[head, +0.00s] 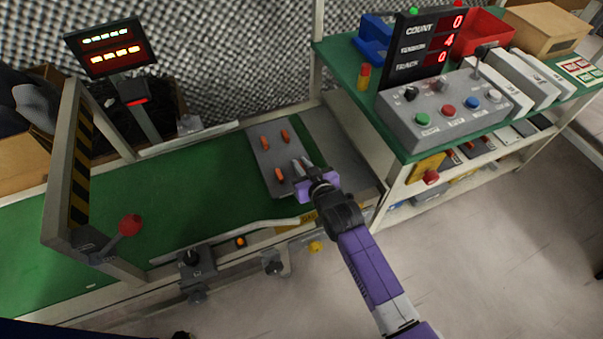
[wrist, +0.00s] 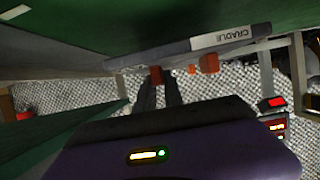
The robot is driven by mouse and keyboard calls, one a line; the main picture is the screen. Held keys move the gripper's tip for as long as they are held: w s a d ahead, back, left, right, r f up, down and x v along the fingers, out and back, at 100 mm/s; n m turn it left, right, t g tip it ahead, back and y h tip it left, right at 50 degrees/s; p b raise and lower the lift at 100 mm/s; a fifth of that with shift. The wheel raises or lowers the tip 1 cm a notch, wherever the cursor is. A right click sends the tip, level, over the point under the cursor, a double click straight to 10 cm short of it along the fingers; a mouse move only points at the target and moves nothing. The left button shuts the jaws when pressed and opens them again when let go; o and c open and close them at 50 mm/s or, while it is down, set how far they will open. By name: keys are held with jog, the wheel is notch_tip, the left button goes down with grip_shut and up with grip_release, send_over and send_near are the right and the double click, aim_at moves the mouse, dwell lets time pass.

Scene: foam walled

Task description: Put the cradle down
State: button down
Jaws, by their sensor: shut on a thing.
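The cradle (head: 262,148) is a flat grey plate with several orange pegs standing on it, at the right end of the green belt in the head view. In the wrist view the cradle's grey edge (wrist: 165,55) carries a white label reading CRADLE, with orange pegs beside it. My gripper (head: 302,164) is at the cradle's right side, shut on it. In the wrist view its dark fingers (wrist: 159,92) reach to an orange peg; the exact contact is too small to make out. I cannot tell whether the plate touches the surface below.
The green belt (head: 170,200) is clear left of the cradle. A grey end plate (head: 335,150) lies to its right. A striped gate post (head: 75,165) with a red knob (head: 130,225) stands at left. A bench with a button box (head: 440,110) stands at right.

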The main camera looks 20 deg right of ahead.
jog(key=shift+f+b, duration=0.45)
jog(key=shift+f, duration=1.2)
jog(key=shift+f, duration=0.2)
jog(key=c, duration=1.5)
grip_release()
jog(key=shift+o, duration=0.2)
jog(key=shift+r, duration=0.1)
jog(key=shift+s+r, duration=0.1)
jog(key=shift+s, duration=0.15)
jog(key=p+v, duration=0.3)
jog(key=v, duration=0.8)
jog(key=shift+r, duration=0.1)
jog(key=shift+s, duration=0.2)
